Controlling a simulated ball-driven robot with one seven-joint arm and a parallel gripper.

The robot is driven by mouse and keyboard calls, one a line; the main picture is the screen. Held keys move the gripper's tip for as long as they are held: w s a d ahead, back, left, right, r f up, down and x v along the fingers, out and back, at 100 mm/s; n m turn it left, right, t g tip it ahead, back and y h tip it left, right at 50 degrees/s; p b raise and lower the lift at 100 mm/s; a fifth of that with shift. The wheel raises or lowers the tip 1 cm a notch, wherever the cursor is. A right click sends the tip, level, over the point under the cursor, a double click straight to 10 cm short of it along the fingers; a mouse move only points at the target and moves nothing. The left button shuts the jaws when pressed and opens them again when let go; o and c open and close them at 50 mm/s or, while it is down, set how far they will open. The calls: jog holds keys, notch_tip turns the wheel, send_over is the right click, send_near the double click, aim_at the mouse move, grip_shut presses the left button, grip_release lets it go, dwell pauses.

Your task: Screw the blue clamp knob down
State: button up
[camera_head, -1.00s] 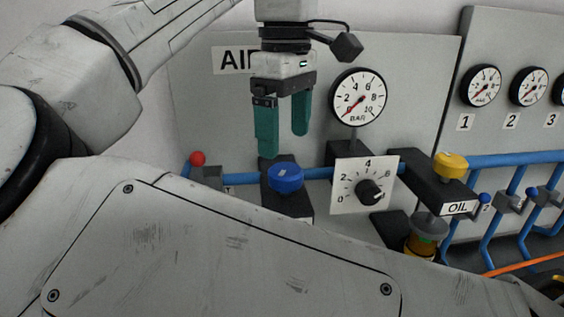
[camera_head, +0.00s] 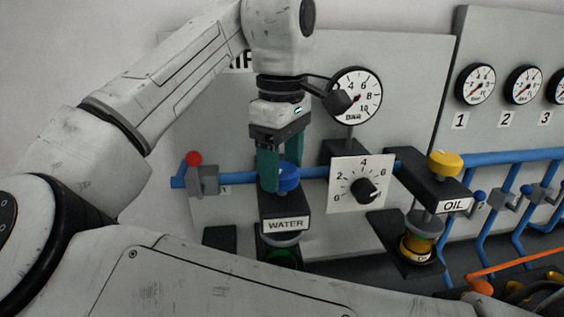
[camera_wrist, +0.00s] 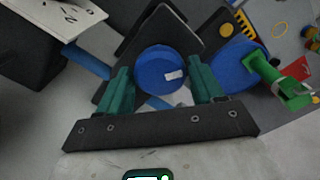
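The blue clamp knob (camera_head: 288,178) sits on top of the black block labelled WATER (camera_head: 298,205). In the wrist view the knob (camera_wrist: 158,72) is a round blue disc with a small white mark, lying between my two green fingers. My gripper (camera_head: 280,174) points down with one finger on each side of the knob. In the wrist view my gripper (camera_wrist: 160,78) looks open, with narrow gaps between fingers and knob; contact is hard to judge.
A dial plate (camera_head: 347,187) with a black knob stands close on the right, below a pressure gauge (camera_head: 357,95). A red-balled valve lever (camera_head: 193,159) is on the left. The OIL unit (camera_head: 436,182) with a yellow knob is further right. Blue pipes run along the panel.

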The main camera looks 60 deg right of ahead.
jog(key=c, duration=0.6)
jog(key=shift+c, duration=0.2)
jog(key=shift+r+m+p, duration=0.1)
jog(key=shift+m+p, duration=0.2)
jog(key=shift+p, duration=0.05)
